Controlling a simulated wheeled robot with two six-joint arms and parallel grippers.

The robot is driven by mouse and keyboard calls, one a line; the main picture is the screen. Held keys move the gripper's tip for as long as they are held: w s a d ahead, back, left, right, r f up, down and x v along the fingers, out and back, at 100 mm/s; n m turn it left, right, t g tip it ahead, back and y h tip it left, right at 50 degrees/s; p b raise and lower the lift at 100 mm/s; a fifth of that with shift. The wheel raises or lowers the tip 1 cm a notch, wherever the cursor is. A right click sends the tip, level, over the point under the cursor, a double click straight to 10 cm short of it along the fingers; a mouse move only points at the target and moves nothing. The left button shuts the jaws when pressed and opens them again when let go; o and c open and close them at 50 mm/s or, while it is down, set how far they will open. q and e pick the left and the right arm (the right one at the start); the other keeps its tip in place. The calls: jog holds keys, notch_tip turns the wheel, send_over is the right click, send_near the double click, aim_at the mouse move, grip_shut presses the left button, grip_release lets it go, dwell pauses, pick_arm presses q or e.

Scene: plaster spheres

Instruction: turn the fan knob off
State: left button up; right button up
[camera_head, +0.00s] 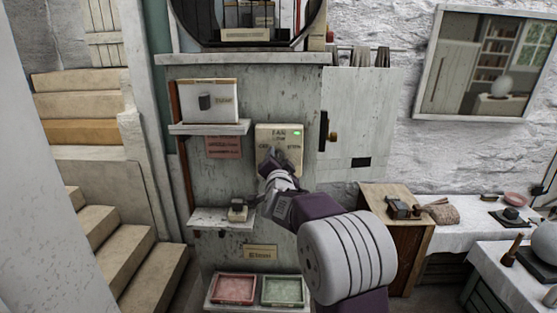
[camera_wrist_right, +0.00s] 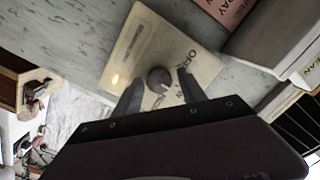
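The fan panel (camera_head: 291,141) is a cream plate with dark lettering and a small lit green lamp, fixed to the grey board in the head view. Its round dark grey knob (camera_wrist_right: 159,79) shows in the wrist view, with a light line on its face. My right gripper (camera_head: 270,158) reaches up to the panel and covers the knob in the head view. In the wrist view its two fingers (camera_wrist_right: 160,76) are spread, one on each side of the knob, with visible gaps. My left gripper is not in view.
An open cabinet door (camera_head: 360,110) stands right of the panel. A shelf (camera_head: 209,128) with a picture card is at upper left; a lower shelf (camera_head: 222,219) holds a small block. Red (camera_head: 233,289) and green (camera_head: 283,290) trays sit below. Tables stand at right.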

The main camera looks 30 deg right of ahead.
grip_shut()
jog(key=shift+r+n, duration=0.1)
jog(key=shift+n, duration=0.2)
jog(key=n+p, duration=0.3)
jog(key=n, duration=0.2)
jog(key=shift+r, duration=0.2)
jog(key=n+p, duration=0.3)
jog(key=n, duration=0.3)
jog(key=shift+g, duration=0.3)
jog(key=shift+r, duration=0.1)
